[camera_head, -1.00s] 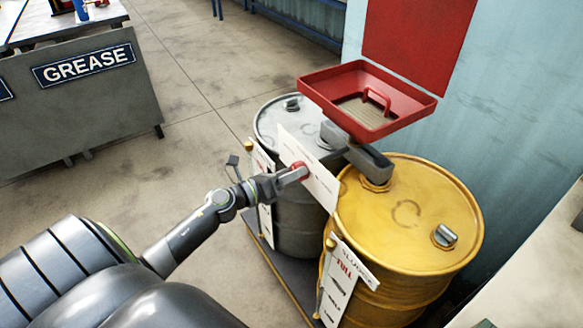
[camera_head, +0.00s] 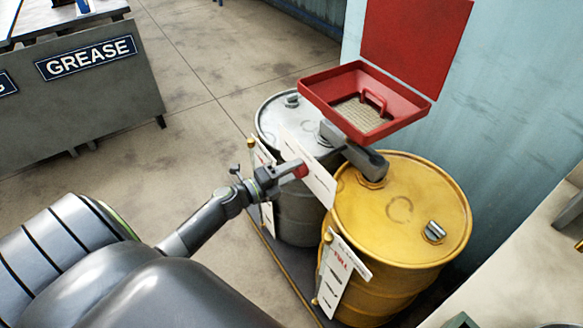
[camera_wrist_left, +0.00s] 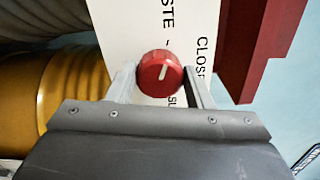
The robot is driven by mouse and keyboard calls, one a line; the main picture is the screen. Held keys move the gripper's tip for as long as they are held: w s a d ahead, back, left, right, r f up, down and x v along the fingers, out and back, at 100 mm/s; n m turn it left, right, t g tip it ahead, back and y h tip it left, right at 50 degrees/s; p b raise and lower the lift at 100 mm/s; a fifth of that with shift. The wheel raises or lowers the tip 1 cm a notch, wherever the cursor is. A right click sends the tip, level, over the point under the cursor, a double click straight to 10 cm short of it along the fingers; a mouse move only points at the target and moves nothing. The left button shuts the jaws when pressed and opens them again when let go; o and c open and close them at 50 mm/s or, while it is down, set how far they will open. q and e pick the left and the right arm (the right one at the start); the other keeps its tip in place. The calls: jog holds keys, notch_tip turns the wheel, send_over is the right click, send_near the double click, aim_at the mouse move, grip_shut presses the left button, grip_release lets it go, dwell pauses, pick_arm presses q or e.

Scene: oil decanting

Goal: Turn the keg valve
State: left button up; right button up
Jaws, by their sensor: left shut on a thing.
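The keg valve shows as a round red knob (camera_wrist_left: 160,73) with a white mark in the left wrist view. The mark points up and slightly right. The knob sits in front of a white label plate (camera_wrist_left: 125,30) with partly hidden lettering. My left gripper (camera_wrist_left: 161,80) is shut on the knob, one finger on each side. In the head view my left gripper (camera_head: 293,171) reaches the knob in front of the grey drum (camera_head: 298,215). The yellow drum (camera_head: 405,205) stands to its right. My right gripper is not in view.
A red funnel tray (camera_head: 320,92) with an open lid (camera_head: 415,45) stands above the drums, joined by a grey fitting (camera_head: 360,158). Label plates (camera_head: 335,285) hang on the drums. A GREASE bench (camera_head: 85,95) is at the left, with open floor between.

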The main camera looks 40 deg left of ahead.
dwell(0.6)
pick_arm(q)
jog(key=o, duration=1)
jog(key=b+v, duration=0.2)
jog(key=v, duration=1.5)
jog(key=shift+s, duration=0.15)
